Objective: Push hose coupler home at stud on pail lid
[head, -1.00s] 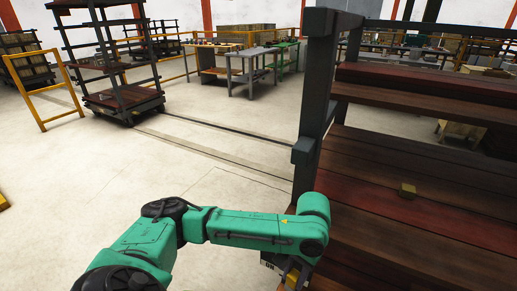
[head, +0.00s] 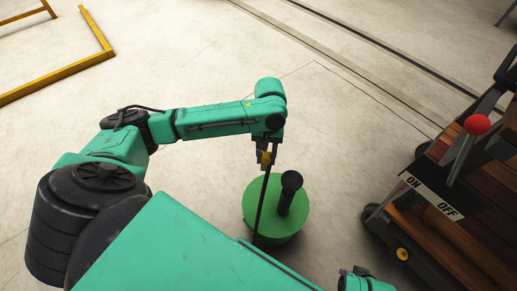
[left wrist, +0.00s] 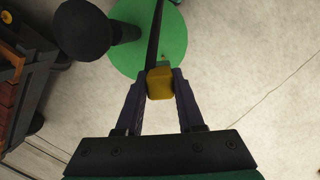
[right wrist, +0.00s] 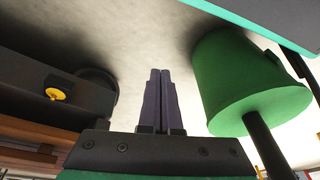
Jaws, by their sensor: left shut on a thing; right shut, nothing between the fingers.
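My left gripper (head: 265,158) is shut on a yellow block-like coupler (left wrist: 160,83), held above the green pail's lid (head: 262,220). A dark hose-like strip (head: 262,205) runs from the coupler down across the lid. A black post with a rounded top (head: 290,190) stands on the lid, right of the coupler in the head view; in the left wrist view its top (left wrist: 85,30) is to the left. The coupler is apart from this post. I cannot tell a separate stud for sure. My right gripper (right wrist: 160,72) is shut and empty, beside the green pail (right wrist: 245,75).
A wooden-decked cart (head: 470,220) with a red-knobbed lever (head: 477,125) and an ON/OFF plate stands to the right. A yellow rail (head: 60,75) is at the far left. Bare floor surrounds the pail.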

